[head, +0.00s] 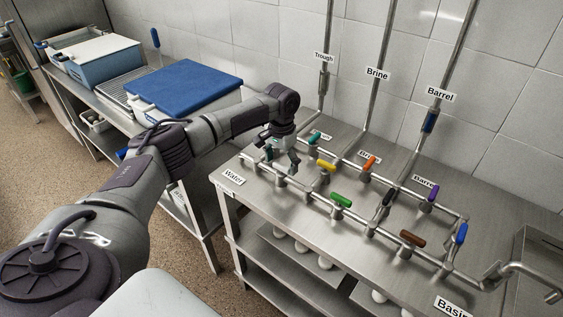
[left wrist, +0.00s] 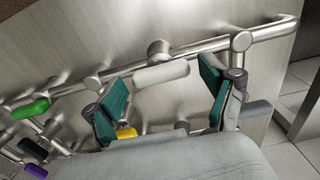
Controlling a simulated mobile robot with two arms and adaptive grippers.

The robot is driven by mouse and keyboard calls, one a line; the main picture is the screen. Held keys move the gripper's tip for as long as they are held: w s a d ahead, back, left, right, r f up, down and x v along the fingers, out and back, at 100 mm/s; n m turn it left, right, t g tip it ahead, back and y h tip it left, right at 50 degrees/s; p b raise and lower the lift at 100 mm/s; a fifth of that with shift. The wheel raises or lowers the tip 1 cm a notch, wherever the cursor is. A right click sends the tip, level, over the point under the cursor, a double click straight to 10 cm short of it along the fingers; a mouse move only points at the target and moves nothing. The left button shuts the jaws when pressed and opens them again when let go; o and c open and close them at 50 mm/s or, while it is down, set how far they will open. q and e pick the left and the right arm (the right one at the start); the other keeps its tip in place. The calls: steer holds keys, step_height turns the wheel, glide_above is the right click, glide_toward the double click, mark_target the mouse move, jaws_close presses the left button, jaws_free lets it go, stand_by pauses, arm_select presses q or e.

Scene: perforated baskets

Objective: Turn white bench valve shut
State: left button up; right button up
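The white valve handle (left wrist: 160,75) shows in the left wrist view, lying nearly along the steel pipe (left wrist: 195,47) on the bench. My left gripper (left wrist: 163,80) is open, with one teal-padded finger near each end of the handle; I cannot tell whether either touches it. In the head view my left gripper (head: 281,160) points down over the front pipe at the bench's left end, near the Water label (head: 233,177). The white handle is hard to make out there. My right gripper is in neither view.
Other handles sit close by: yellow (head: 326,165), green (head: 341,200), teal (head: 314,140), orange (head: 369,162), brown (head: 412,239). Basket-like containers and a blue-topped box (head: 185,85) stand left.

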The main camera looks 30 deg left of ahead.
arm_select(q)
steer(key=c, duration=0.8)
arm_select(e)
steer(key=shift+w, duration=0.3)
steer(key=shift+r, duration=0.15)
arm_select(q)
steer(key=shift+r+m+p, duration=0.15)
steer(key=shift+m+p, duration=0.75)
steer(key=shift+m, duration=0.2)
steer(key=m+p, duration=0.1)
steer(key=m, duration=0.2)
steer(key=shift+m+p, duration=0.3)
steer(key=m+p, duration=0.1)
steer(key=m, duration=0.4)
steer(key=shift+w, duration=0.1)
steer(key=m, duration=0.4)
steer(key=shift+m, duration=1.5)
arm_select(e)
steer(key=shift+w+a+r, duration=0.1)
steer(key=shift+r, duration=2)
